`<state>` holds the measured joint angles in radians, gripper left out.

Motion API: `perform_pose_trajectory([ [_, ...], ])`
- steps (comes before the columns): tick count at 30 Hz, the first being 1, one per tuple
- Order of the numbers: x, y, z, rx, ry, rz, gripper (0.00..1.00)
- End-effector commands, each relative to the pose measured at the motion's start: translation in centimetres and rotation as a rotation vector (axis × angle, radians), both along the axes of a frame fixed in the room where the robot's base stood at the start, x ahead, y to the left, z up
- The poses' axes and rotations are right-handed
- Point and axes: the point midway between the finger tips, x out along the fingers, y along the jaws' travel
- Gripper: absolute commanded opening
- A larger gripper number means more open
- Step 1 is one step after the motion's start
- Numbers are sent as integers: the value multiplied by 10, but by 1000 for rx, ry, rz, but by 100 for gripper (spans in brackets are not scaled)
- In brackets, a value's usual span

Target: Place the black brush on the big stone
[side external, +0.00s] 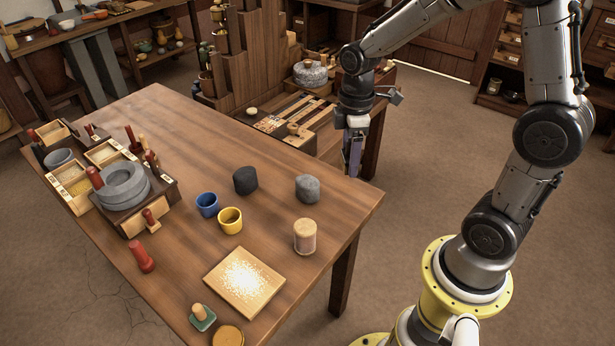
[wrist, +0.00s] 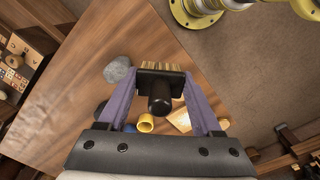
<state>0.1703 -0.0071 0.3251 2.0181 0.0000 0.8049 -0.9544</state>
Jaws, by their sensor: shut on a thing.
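My gripper (side external: 353,170) is over the table's far right edge. In the wrist view my gripper (wrist: 160,88) has its purple fingers shut on the black brush (wrist: 160,92), which shows a black handle, a flat black head and tan bristles. The brush is not clear in the side view. A grey stone (side external: 307,189) sits on the table near the right edge, and it also shows in the wrist view (wrist: 119,71). A darker stone (side external: 245,180) sits left of it. A round grey quern (side external: 124,186) stands at the left. I cannot tell which is the big stone.
Blue (side external: 207,204) and yellow (side external: 230,220) cups, a lidded jar (side external: 305,237) and a floury board (side external: 244,281) stand on the table (side external: 180,130). Wooden boxes (side external: 67,185) crowd the left. A wooden cabinet (side external: 310,125) stands behind. The table's far middle is clear.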

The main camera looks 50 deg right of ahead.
Motion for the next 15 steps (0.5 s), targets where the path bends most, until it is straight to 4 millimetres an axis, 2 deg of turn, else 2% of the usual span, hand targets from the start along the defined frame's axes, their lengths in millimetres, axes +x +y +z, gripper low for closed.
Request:
perform_pose_trajectory([
  [12,83,-14,-39,1,2,1,12],
  [15,97,-16,-57,1,6,1,12],
])
